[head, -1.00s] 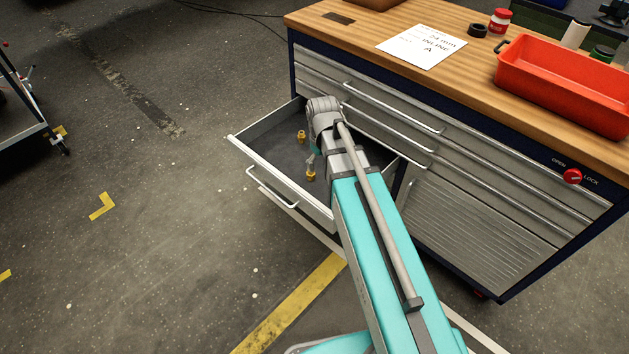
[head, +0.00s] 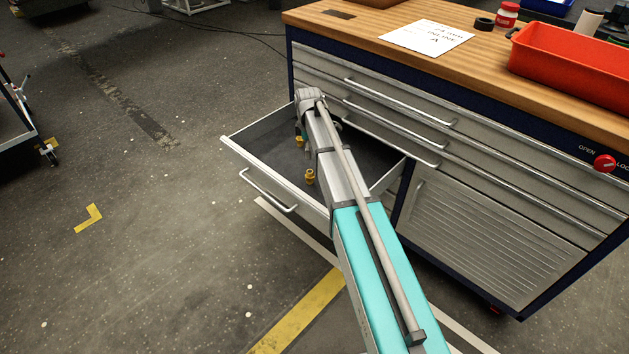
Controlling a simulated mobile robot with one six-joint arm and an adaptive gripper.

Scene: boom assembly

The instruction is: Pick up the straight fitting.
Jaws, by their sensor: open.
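Two small brass fittings stand apart on the dark floor of the open drawer (head: 262,143). The nearer fitting (head: 310,176) is in clear view. The farther fitting (head: 298,141) is partly covered by my arm's end. They are too small to tell which is the straight one. My gripper (head: 302,132) points down into the drawer at the farther fitting; it is open, mostly hidden behind my wrist, and I cannot see whether it touches that fitting.
The drawer's walls rise around the fittings, and the cabinet's closed drawers (head: 400,125) stand behind. On the wooden top lie a printed sheet (head: 427,37) reading "INLINE" and a red tray (head: 575,65). Floor left of the drawer is clear.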

